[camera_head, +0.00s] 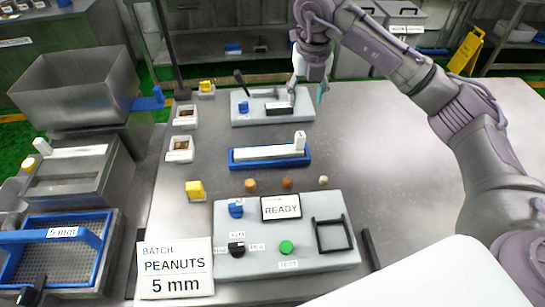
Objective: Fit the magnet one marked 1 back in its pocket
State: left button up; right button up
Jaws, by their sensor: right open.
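I cannot read a mark 1 on any piece, so I cannot tell which one is the magnet. A long white bar (265,153) with an upright block at its right end lies in a blue tray (240,166) at mid-table. Behind it, a grey plate (245,121) carries a black block (279,109), a small blue part (243,107) and a dark lever (240,78). My right gripper (308,92) is open over that plate's right end, just right of the black block. I see nothing between its fingers. No pocket can be made out. My left gripper is out of view.
A front panel (330,262) holds a READY display (282,207), a green button (286,247) and a black frame (318,238). Small balls, yellow pieces and white sample trays (180,155) stand nearby. A sign (175,268) reads PEANUTS 5 mm. The table's right side is clear.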

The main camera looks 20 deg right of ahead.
aim_at(301, 134)
jog(key=f, duration=0.3)
jog(key=w+f, duration=0.1)
jog(key=f, duration=0.6)
jog(key=shift+w+d+f+p, duration=0.15)
jog(key=shift+p, duration=0.15)
jog(key=shift+f+p, duration=0.35)
jog(key=shift+f, duration=0.15)
jog(key=f, duration=0.1)
jog(key=f+p, duration=0.1)
jog(key=f, duration=0.1)
jog(key=shift+w+d+f, duration=0.1)
jog(key=shift+w+f, duration=0.1)
jog(key=shift+f, duration=0.55)
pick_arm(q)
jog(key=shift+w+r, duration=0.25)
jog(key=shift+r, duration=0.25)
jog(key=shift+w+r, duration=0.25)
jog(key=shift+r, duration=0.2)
pick_arm(e)
jog(key=shift+c, duration=0.3)
grip_shut()
